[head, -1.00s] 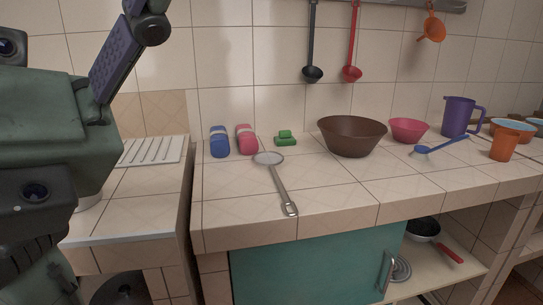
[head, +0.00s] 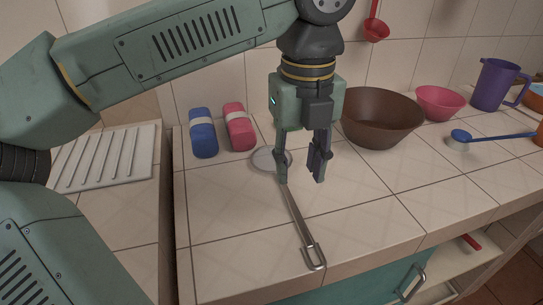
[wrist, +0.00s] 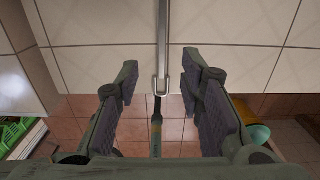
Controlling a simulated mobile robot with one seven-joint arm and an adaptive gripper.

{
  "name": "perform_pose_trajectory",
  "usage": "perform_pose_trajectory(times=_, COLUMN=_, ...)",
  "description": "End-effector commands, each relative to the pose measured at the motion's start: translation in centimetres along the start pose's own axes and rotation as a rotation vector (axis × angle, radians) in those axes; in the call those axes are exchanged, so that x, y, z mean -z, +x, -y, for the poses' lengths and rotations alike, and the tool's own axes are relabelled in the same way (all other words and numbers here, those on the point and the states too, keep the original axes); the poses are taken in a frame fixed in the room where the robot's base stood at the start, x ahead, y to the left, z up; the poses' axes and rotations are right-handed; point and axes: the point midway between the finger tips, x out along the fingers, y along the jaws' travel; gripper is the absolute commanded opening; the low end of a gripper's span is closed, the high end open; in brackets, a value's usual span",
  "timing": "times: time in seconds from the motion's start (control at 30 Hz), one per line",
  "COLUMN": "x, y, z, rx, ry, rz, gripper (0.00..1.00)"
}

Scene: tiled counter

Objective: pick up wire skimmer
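The wire skimmer (head: 297,217) lies flat on the tiled counter, its round head at the back and its long grey handle running toward the front edge, ending in a loop. My gripper (head: 302,180) points down above the counter, its fingers apart and empty; in the head view it partly covers the skimmer's head. In the wrist view the skimmer's handle (wrist: 162,35) runs down the middle, with its loop end between the open fingers (wrist: 160,68) in the picture. The gap in height between fingers and handle is hard to tell.
The counter (head: 380,215) right of the handle is clear.

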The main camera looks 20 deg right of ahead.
Motion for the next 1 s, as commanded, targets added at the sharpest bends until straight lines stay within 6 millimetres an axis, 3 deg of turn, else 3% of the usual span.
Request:
perform_pose_trajectory(times=0.2, x=0.0, y=3.4, z=-0.1, rx=-0.003, ry=0.000, rz=-0.003, gripper=0.35)
perform_pose_trajectory(times=0.47, x=0.1, y=5.5, z=0.1, rx=-0.001, ry=0.002, rz=-0.003, gripper=0.35)
perform_pose_trajectory(times=0.7, x=0.1, y=9.1, z=0.3, rx=0.001, ry=0.003, rz=-0.003, gripper=0.35)
perform_pose_trajectory(times=1.0, x=0.1, y=10.2, z=0.3, rx=0.001, ry=0.003, rz=-0.001, gripper=0.35)
